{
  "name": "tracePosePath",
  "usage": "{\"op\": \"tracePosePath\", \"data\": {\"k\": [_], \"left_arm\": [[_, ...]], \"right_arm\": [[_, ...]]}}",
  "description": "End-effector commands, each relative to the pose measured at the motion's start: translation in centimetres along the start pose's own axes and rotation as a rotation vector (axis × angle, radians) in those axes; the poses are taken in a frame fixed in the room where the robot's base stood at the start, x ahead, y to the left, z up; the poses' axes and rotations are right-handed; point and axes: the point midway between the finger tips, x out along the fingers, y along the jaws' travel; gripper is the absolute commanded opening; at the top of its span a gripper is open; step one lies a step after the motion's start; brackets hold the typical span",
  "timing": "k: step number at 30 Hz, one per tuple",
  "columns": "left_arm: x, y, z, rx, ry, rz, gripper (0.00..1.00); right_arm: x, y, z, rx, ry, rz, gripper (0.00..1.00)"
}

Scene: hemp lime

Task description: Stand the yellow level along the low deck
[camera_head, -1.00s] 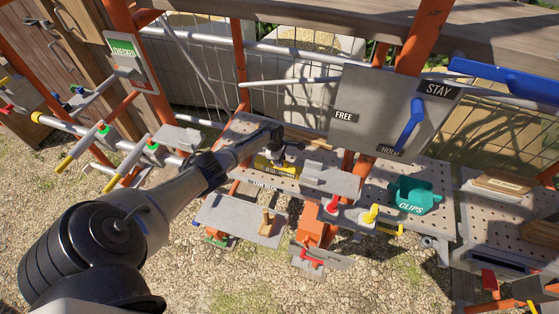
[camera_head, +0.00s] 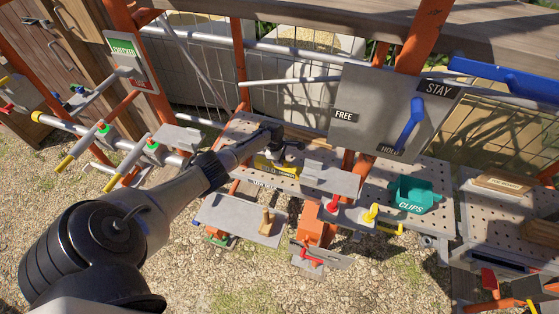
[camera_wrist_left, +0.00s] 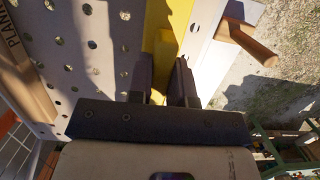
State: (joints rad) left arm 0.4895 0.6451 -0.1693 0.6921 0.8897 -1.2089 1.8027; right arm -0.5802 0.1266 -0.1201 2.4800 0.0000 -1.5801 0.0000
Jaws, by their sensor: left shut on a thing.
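The yellow level (camera_head: 265,164) is a long yellow bar with dark markings, in the middle of the head view at the perforated grey deck (camera_head: 243,128). My left gripper (camera_head: 280,158) is over the level and shut on it. In the left wrist view the level (camera_wrist_left: 167,28) runs up and away between the two dark fingers of the gripper (camera_wrist_left: 161,82), beside the perforated deck surface (camera_wrist_left: 95,45). I cannot tell whether the level touches the deck. The fingers and wrist hide part of it. My right gripper is not in view.
A grey plate (camera_head: 331,179) stands close right of the level. Red (camera_head: 333,203) and yellow (camera_head: 371,213) knobs are in front, with a green CLIPS bin (camera_head: 413,194) further right. A grey lever panel (camera_head: 385,112) rises behind. A wooden peg (camera_wrist_left: 247,42) shows in the wrist view.

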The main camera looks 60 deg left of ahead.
Motion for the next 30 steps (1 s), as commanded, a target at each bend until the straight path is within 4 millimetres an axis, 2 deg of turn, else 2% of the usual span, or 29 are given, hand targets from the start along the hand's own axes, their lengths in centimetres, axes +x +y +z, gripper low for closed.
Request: {"op": "tracePosePath", "data": {"k": [11,12,20,25,30], "left_arm": [[0.06,0.06,0.0,0.0,-0.001,0.001,0.0],[0.02,0.06,0.0,0.0,-0.001,0.001,0.23],[0.06,0.04,-0.02,0.0,0.0,0.001,0.48],[0.07,0.02,-0.03,0.0,0.0,0.0,0.49],[0.13,-0.02,-0.04,0.0,0.0,-0.001,0.65]], "right_arm": [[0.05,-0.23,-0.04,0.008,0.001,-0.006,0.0],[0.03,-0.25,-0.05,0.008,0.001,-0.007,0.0],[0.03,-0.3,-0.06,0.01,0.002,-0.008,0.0],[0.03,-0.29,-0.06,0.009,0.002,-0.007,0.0],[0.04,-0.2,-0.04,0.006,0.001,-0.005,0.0]]}}
